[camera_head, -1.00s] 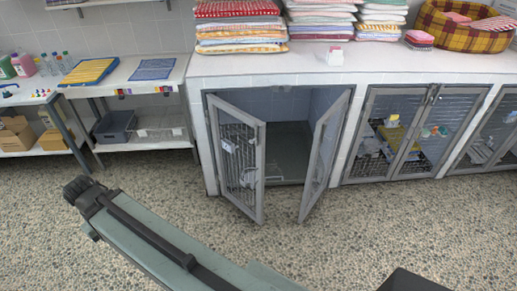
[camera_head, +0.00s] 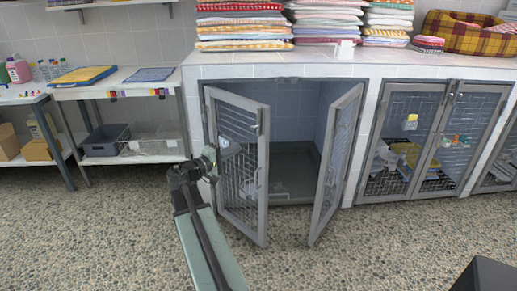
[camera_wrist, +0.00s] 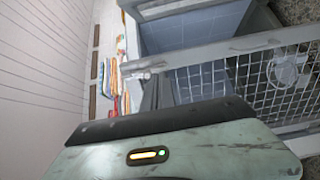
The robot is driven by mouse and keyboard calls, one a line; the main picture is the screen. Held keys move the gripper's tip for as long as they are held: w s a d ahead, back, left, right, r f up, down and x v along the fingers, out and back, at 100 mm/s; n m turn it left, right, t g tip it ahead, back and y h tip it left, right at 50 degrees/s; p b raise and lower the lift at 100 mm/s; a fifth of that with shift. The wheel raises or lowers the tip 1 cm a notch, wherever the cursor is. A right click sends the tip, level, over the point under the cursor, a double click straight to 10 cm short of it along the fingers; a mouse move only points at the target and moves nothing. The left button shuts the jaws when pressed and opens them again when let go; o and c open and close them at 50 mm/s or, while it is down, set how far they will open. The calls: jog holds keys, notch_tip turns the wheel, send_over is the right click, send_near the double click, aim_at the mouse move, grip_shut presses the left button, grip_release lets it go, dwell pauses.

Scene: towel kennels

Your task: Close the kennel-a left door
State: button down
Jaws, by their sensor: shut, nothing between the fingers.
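The kennel-a left door (camera_head: 262,185), a grey frame with wire mesh, stands open, swung outward from its hinge at the left side of the opening. In the wrist view its mesh and frame (camera_wrist: 235,47) cross the right half. The kennel-a right door (camera_head: 334,165) also stands open, angled outward. My gripper (camera_head: 210,158) is shut and empty, in front of the left door's hinge side in the head view. Its dark fingers (camera_wrist: 157,92) show in the wrist view close to the door frame; whether they touch it I cannot tell.
Kennel-a's inside (camera_head: 290,165) looks empty where visible. The neighbouring kennel (camera_head: 425,140) at right has its doors shut, with items inside. Folded towels (camera_head: 240,25) are stacked on the counter. A shelf unit (camera_head: 130,90) stands at left. The speckled floor in front is clear.

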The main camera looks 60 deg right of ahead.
aim_at(265, 134)
jog(key=x, duration=1.4)
